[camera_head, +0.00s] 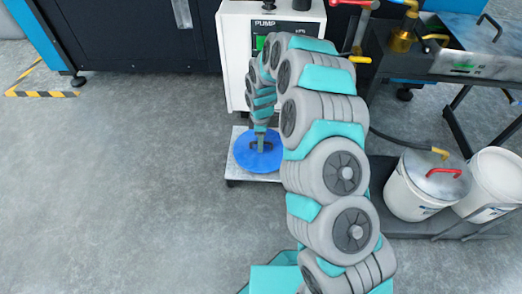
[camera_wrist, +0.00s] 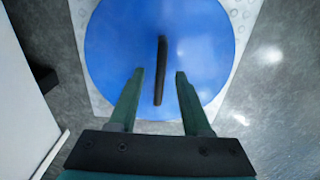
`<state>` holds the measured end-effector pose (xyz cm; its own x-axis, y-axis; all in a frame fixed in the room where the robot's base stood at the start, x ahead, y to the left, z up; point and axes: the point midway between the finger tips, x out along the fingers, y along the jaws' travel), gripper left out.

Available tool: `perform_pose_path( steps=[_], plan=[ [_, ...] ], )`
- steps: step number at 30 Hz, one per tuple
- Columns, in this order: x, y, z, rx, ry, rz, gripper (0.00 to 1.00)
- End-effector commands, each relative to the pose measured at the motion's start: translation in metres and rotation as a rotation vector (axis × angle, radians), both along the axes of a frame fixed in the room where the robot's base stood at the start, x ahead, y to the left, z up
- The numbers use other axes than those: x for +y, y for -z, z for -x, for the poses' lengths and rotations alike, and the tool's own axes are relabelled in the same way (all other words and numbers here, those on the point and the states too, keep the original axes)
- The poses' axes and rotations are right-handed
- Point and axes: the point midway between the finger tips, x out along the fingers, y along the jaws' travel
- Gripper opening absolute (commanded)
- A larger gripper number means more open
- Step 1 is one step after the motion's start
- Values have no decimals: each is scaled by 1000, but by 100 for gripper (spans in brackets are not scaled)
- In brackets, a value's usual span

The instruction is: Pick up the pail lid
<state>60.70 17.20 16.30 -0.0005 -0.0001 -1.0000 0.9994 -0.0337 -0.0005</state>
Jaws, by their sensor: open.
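A blue round lid (camera_head: 245,158) with a dark bar handle lies flat on a low white platform. It fills the upper middle of the wrist view (camera_wrist: 110,45), where its black upright handle (camera_wrist: 161,65) shows edge-on. My gripper (camera_wrist: 160,73) is open above the lid, with one finger on each side of the handle and a gap to both. I cannot tell how far the fingertips are above the lid. In the head view my gripper (camera_head: 260,140) hangs over the lid's middle, partly hiding it.
The white platform (camera_head: 237,172) stands before a white pump cabinet (camera_head: 235,60). At right, a white pail (camera_head: 405,195) carries a grey lid (camera_head: 420,165) with a red handle; an open white pail (camera_head: 497,172) stands beside it. A dark bench stands behind them. The floor at left is clear.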

Motion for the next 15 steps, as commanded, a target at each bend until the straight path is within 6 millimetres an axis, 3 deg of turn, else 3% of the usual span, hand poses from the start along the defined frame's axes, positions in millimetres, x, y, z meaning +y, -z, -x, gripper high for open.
perform_pose_path(
  steps=[3, 9, 15],
  plan=[
    [0, 12, 0, 0, 0, 1, 49],
    [0, 12, 0, -1, 0, 0, 49],
    [0, 12, 0, -1, 1, 0, 27]
  ],
)
